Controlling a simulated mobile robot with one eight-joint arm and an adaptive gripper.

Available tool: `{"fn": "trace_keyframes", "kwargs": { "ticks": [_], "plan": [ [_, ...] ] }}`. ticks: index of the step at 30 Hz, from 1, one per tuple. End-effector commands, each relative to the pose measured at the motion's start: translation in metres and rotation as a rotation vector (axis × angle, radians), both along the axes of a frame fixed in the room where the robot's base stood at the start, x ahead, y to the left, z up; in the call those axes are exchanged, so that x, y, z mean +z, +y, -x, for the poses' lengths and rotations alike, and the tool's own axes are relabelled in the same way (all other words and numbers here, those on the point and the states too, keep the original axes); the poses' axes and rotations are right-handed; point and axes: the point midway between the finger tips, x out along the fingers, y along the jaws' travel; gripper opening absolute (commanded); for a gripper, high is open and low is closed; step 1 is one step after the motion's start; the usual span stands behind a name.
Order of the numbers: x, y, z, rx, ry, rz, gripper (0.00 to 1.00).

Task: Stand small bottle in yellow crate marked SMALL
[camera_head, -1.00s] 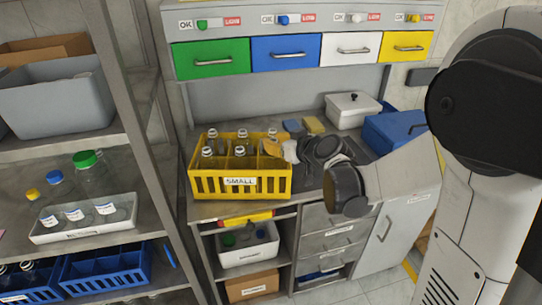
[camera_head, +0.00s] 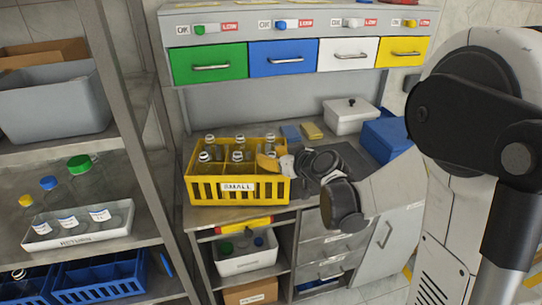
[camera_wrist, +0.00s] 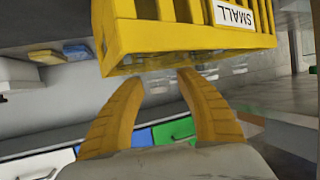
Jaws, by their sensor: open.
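The yellow crate (camera_head: 200,190) marked SMALL stands on the grey counter. Several clear small bottles (camera_head: 238,157) with pale tops stand upright in its compartments. My gripper (camera_head: 266,160) is over the right front part of the crate, and it hides what lies behind it there. In the wrist view the crate (camera_wrist: 190,38) shows upside down at the top, its SMALL label inverted. The two yellow fingers of my gripper (camera_wrist: 158,78) are spread, with nothing seen between them. Whether the fingertips touch the crate or a bottle cannot be told.
A shelf at the left holds a white RETURN tray (camera_head: 75,239) with bottles, and bottles with yellow, blue and green (camera_head: 79,162) caps. Blue crates stand below. A white lidded box (camera_head: 350,118) and a blue box (camera_head: 384,140) stand right of the crate. Coloured drawers hang above.

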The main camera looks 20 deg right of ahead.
Motion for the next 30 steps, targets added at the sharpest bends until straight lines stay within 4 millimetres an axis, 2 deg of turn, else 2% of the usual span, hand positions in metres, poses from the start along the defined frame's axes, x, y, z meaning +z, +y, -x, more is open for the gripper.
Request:
{"fn": "trace_keyframes", "kwargs": {
  "ticks": [5, 15, 20, 23, 26, 30],
  "plan": [
    [0.013, -0.008, 0.019, -0.004, 0.001, -0.002, 0.42],
    [0.042, -0.030, 0.084, -0.003, 0.000, -0.001, 0.42],
    [0.047, -0.035, 0.100, -0.002, 0.001, -0.001, 0.42],
    [0.049, -0.031, 0.109, 0.003, 0.021, -0.001, 0.42],
    [0.051, -0.016, 0.124, 0.007, 0.093, -0.006, 0.42],
    [0.052, 0.011, 0.168, -0.020, 0.265, 0.001, 0.42]
  ]
}}
